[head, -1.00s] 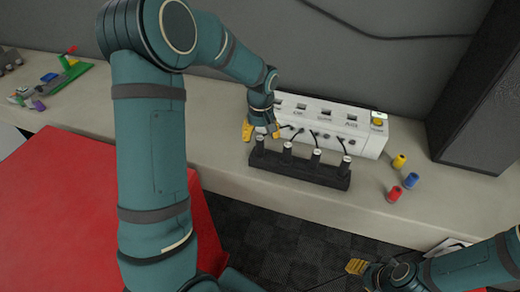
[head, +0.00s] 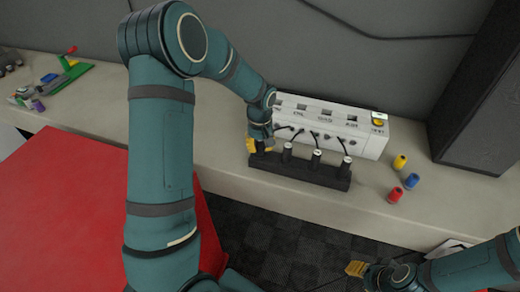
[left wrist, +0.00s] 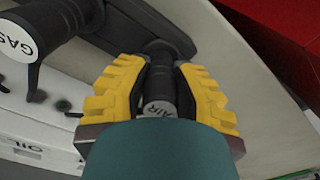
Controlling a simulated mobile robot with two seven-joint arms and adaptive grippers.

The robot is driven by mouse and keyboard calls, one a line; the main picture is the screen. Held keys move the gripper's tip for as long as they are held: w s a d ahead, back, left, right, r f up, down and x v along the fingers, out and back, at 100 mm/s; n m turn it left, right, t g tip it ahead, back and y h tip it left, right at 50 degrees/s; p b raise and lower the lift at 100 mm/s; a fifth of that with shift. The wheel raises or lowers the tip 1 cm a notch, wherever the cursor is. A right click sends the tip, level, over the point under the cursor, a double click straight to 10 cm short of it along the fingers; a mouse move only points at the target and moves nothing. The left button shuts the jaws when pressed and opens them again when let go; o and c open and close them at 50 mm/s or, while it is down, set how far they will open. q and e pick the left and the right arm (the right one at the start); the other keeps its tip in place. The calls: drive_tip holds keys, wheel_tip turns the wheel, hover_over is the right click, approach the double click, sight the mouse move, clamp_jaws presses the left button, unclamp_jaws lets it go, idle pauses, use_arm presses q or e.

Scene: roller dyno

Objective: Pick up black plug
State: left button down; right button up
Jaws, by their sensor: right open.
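A black plug labelled AIR (left wrist: 160,95) stands between the yellow fingers of my left gripper (head: 260,146), at the left end of a black rack (head: 300,170). In the left wrist view both fingers of my left gripper (left wrist: 162,90) lie against the plug's sides. The gripper hides most of this plug in the head view. Other black plugs stand upright in the rack to the right, one labelled GAS (left wrist: 20,40) in the left wrist view. My right gripper (head: 357,268) is open and empty at the lower right, over the floor, away from the rack.
A white box (head: 330,125) with sockets and a yellow button stands behind the rack, with cables in front. Yellow, blue (head: 411,181) and red spools stand to its right. A dark speaker-like block (head: 480,110) is at the far right. A red surface (head: 80,210) lies at left.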

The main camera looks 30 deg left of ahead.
use_arm(q)
drive_tip(key=shift+r, duration=0.1)
wheel_tip(320, 180, up, 10)
drive_tip(key=shift+f+p, duration=0.1)
drive_tip(key=shift+p, duration=0.5)
wheel_tip(320, 180, up, 5)
drive_tip(key=p, duration=0.3)
idle(0.3)
